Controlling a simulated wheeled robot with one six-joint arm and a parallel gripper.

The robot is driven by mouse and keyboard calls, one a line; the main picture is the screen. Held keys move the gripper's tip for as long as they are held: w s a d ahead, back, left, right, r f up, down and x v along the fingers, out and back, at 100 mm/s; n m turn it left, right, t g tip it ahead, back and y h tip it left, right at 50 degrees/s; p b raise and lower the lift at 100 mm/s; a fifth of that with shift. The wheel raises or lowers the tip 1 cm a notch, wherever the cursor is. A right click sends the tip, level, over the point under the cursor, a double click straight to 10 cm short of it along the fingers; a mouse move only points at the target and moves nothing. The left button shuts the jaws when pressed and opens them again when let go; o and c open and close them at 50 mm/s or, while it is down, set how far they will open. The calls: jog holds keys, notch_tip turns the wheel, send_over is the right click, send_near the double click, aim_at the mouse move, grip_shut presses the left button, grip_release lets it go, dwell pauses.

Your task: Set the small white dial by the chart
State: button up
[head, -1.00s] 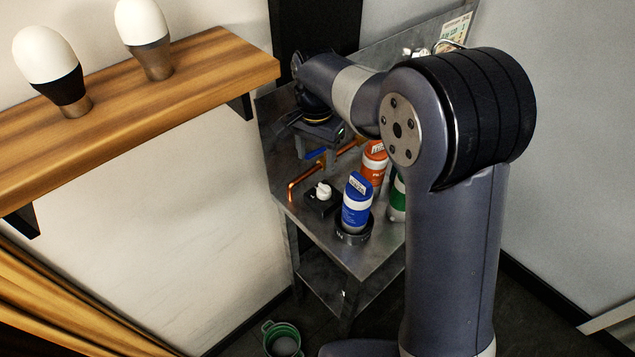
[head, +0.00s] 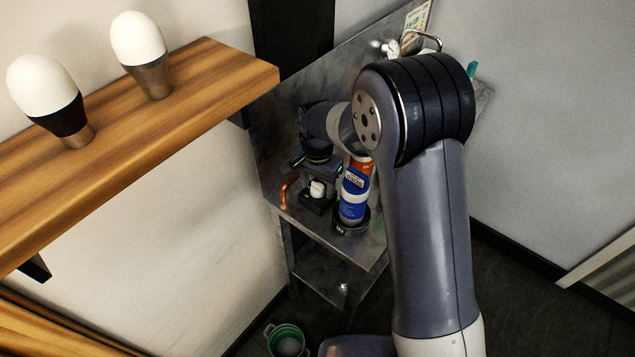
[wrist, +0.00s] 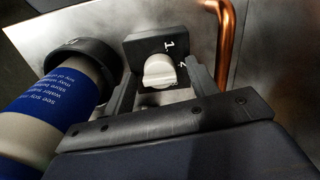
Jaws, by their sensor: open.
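The small white dial (head: 317,188) sits on a black block (head: 310,204) on the metal bench. In the wrist view the white dial (wrist: 160,71) shows on its black block (wrist: 150,45), with the marks "1" and part of another numeral beside it. My gripper (wrist: 160,82) is open, with one finger on either side of the dial; I cannot tell whether they touch it. In the head view my gripper is mostly hidden behind my wrist, just above the dial. The chart (head: 416,22) is at the bench's back panel, too small to read.
A copper pipe (wrist: 226,50) runs close to the dial. A wooden shelf (head: 190,75) with two white-topped bulbs is at left. A green bucket (head: 287,335) is on the floor.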

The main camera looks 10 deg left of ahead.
jog(key=c, duration=1)
jog(key=shift+o, duration=0.2)
jog(key=shift+n, duration=0.4)
jog(key=n+b, duration=0.2)
jog(key=n, duration=0.3)
jog(key=n+b, duration=0.1)
jog(key=n, duration=0.5)
jog(key=o, duration=1)
jog(key=shift+c, duration=0.2)
